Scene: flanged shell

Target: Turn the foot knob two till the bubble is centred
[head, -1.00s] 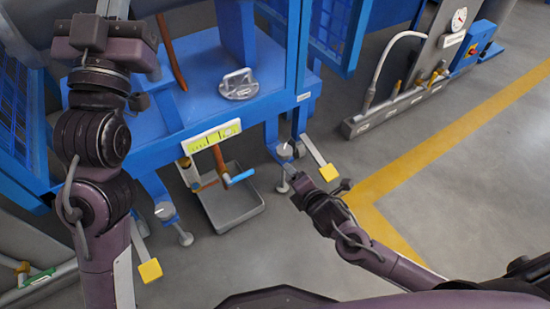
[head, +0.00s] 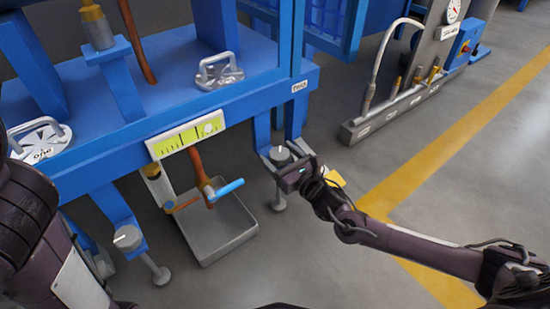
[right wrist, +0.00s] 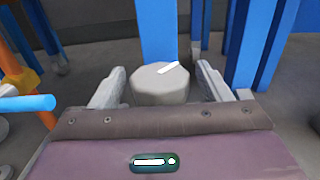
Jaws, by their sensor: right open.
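Foot knob two (head: 280,154) is a round grey knob with a white pointer mark, on the blue frame's right foot below the label TWO (head: 299,86). My right gripper (head: 287,168) is at this knob. In the right wrist view, the knob (right wrist: 160,88) stands between the open fingers of the gripper (right wrist: 160,72), with gaps showing at both sides. The yellow-green level vial (head: 187,137) is on the front beam. Its pale bubble (head: 210,128) sits right of the centre marks. My left gripper is out of view; only part of its arm shows at the left edge.
The other foot knob (head: 127,237) is at lower left. A grey tray (head: 218,238) stands on the floor between the feet, below an orange pipe with a blue handle (head: 226,189). A grey post with a gauge (head: 452,12) stands at right.

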